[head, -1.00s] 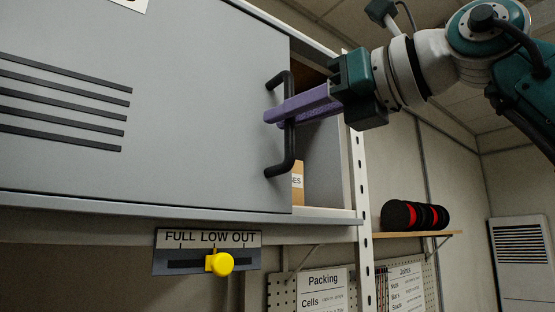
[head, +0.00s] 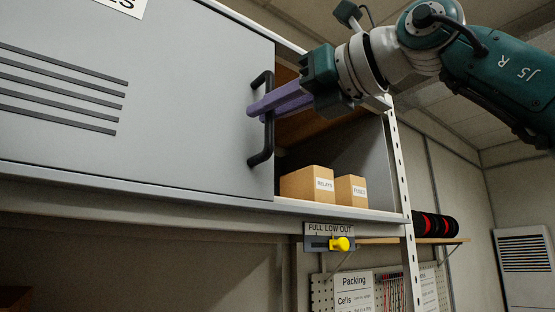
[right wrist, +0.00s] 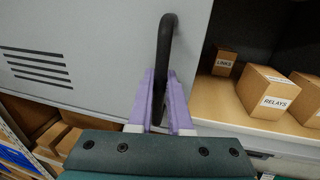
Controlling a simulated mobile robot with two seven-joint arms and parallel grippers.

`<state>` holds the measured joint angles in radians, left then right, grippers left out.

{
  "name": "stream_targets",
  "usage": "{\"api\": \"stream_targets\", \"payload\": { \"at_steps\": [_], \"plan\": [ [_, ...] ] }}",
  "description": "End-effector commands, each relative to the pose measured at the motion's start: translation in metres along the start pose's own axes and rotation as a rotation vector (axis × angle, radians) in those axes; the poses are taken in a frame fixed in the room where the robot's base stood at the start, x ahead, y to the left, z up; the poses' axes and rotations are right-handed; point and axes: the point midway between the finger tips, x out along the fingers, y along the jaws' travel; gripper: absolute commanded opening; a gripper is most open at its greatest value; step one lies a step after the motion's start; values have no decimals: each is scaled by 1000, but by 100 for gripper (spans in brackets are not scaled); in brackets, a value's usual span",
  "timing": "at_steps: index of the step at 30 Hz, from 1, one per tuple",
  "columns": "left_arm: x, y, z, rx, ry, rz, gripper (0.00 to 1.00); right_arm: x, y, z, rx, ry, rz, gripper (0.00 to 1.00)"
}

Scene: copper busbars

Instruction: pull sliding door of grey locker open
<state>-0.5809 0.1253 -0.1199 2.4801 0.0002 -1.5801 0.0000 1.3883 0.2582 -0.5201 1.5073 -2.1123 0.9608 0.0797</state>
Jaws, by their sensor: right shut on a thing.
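The grey locker (head: 343,207) has a grey sliding door (head: 190,90) with dark slots and a black bar handle (head: 266,150) at its right edge. The door stands partly open, with an opening at its right. My right gripper (head: 258,110) has its purple fingers on either side of the upright handle bar and is shut on it. In the right wrist view the handle (right wrist: 163,55) runs down between the purple fingers (right wrist: 160,95). The left gripper is in neither view.
Inside the opening are cardboard boxes labelled RELAYS (head: 307,184) and FUSES (head: 350,190); the right wrist view also shows a LINKS box (right wrist: 224,62). Below hangs a FULL LOW OUT slider sign (head: 328,238) with a yellow knob. A wooden shelf (head: 400,240) is at right.

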Motion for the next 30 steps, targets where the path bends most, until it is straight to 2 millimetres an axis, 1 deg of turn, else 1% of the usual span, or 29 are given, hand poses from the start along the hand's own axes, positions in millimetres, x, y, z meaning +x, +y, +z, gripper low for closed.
{"api": "stream_targets", "payload": {
  "at_steps": [12, 13, 20, 30],
  "plan": [
    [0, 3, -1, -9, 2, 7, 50, 2, 2, 0, 0, 2, 1, 0],
    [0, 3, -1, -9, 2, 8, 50, 2, 2, 0, 0, 2, 1, 20],
    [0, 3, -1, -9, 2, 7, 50, 2, 2, 0, 0, 1, 0, 46],
    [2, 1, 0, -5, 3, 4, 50, -1, -1, 0, 0, 0, 0, 47]
  ]
}}
